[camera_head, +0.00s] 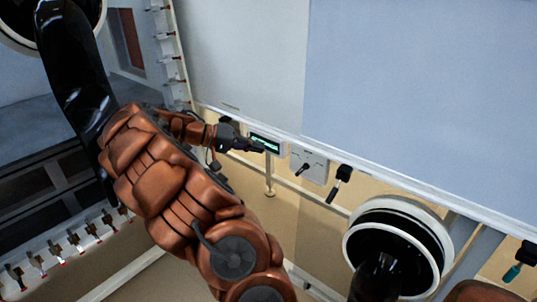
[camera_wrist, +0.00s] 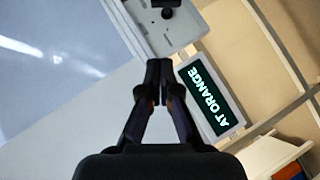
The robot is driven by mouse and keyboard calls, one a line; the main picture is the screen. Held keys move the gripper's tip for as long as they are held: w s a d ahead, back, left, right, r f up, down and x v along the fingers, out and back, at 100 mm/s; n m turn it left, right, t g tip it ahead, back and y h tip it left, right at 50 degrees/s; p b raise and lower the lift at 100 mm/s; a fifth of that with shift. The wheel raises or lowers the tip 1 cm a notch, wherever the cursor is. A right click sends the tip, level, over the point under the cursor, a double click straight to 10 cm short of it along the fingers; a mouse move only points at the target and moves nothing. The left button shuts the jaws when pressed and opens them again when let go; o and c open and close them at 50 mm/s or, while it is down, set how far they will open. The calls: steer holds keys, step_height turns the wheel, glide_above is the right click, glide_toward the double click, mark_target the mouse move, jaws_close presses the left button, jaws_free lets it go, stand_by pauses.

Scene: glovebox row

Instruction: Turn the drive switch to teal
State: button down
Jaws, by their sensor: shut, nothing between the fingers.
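The drive switch is likely the light grey plate (camera_head: 317,160) with a short black lever (camera_head: 302,169) under the pale panels. In the wrist view part of this plate (camera_wrist: 182,36) and its black knob (camera_wrist: 166,12) show at the top, cut by the frame edge. A display beside it (camera_head: 265,143) reads "AT ORANGE" in the wrist view (camera_wrist: 210,95). My gripper (camera_head: 258,149) is shut and empty, its tips close to the display in the head view. In the wrist view its tips (camera_wrist: 159,68) point toward the plate, below the knob. Contact cannot be told.
A round white-rimmed port (camera_head: 352,247) with a black glove stands right of my arm. Another black glove (camera_head: 75,60) hangs at upper left. A black-handled piece (camera_head: 342,178) sits right of the plate. One with a teal end (camera_head: 513,272) is at far right.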

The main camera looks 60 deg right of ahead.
mark_target(301, 171)
steer(key=shift+s+d+f, duration=0.7)
steer(key=shift+s+f, duration=0.15)
steer(key=shift+s, duration=0.8)
steer(key=shift+s+d+f, duration=0.65)
steer(key=shift+s+f, duration=0.15)
steer(key=shift+s, duration=0.85)
steer(key=shift+s+d+f, duration=0.7)
steer(key=shift+s+f, duration=0.15)
steer(key=shift+s, duration=0.8)
steer(key=shift+s+f, duration=0.1)
